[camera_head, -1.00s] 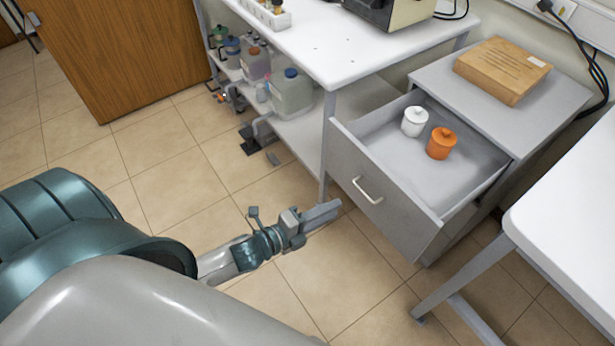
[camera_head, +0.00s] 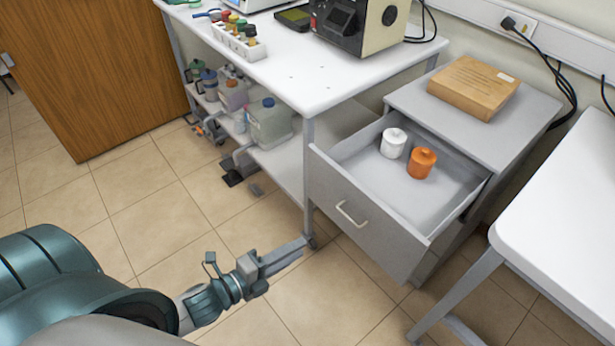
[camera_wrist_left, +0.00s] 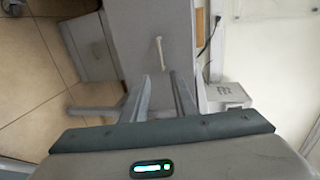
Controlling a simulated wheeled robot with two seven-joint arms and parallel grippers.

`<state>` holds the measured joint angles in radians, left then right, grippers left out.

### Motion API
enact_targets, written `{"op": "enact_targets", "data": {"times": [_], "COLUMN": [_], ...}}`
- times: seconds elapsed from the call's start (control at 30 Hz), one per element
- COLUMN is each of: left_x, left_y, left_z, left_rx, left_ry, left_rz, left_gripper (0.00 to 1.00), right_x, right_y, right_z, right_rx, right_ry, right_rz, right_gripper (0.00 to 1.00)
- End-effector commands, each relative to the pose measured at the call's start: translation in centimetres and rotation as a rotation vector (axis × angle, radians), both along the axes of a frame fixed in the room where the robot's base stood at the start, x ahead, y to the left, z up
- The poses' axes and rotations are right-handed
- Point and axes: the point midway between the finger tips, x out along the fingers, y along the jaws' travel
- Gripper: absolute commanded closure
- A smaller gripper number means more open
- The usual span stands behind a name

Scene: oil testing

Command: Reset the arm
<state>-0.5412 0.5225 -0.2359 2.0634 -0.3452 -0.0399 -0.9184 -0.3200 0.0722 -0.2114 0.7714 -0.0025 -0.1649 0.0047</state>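My left gripper (camera_head: 300,245) is low above the tiled floor, in front of and left of the open drawer (camera_head: 365,214). It holds nothing that I can see. In the left wrist view its two fingers (camera_wrist_left: 158,84) stand apart with an empty gap between them. A pale handle (camera_wrist_left: 159,53) on a grey front lies beyond the fingertips there. My right gripper is in neither view.
A white jar (camera_head: 393,143) and an orange jar (camera_head: 422,163) stand in the drawer. A wooden box (camera_head: 473,87) lies on the cabinet top. A white bench (camera_head: 310,85) stands behind, and a white table (camera_head: 570,225) at right. Floor at left is clear.

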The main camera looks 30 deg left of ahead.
Motion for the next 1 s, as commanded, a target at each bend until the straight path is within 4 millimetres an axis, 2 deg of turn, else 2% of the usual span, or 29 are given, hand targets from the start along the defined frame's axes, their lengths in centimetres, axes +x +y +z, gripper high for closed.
{"op": "enact_targets", "data": {"times": [0.27, 0.37, 0.47, 0.57, 0.67, 0.7, 0.77, 0.8, 0.87, 1.0], "left_x": [0.1, 0.2, 0.2, 0.0, -0.8, -1.4, -2.5, -3.4, -4.9, -9.4], "left_y": [0.2, 0.6, 1.5, 2.7, 4.1, 4.6, 5.2, 5.5, 5.8, 5.7], "left_z": [-0.5, -2.0, -4.9, -9.3, -14.7, -17.2, -20.7, -23.1, -26.5, -33.9], "left_rx": [-0.006, -0.027, -0.067, -0.13, -0.215, -0.253, -0.314, -0.356, -0.416, -0.557], "left_ry": [0.011, 0.044, 0.11, 0.208, 0.328, 0.382, 0.462, 0.515, 0.593, 0.766], "left_rz": [0.007, 0.031, 0.078, 0.151, 0.25, 0.296, 0.368, 0.417, 0.494, 0.68], "left_gripper": [0.74, 0.74, 0.74, 0.74, 0.74, 0.74, 0.74, 0.74, 0.74, 0.74], "right_x": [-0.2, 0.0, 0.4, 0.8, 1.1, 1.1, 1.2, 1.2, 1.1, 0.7], "right_y": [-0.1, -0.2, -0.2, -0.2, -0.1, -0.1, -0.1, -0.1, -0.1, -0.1], "right_z": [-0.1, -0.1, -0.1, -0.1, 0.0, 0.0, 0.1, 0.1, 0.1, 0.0], "right_rx": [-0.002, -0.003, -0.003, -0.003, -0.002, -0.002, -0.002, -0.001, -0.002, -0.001], "right_ry": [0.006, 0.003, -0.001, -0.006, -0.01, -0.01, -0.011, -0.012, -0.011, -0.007], "right_rz": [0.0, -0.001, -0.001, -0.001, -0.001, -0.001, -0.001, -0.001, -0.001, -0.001], "right_gripper": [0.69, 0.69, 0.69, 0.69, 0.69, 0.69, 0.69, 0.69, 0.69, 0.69]}}
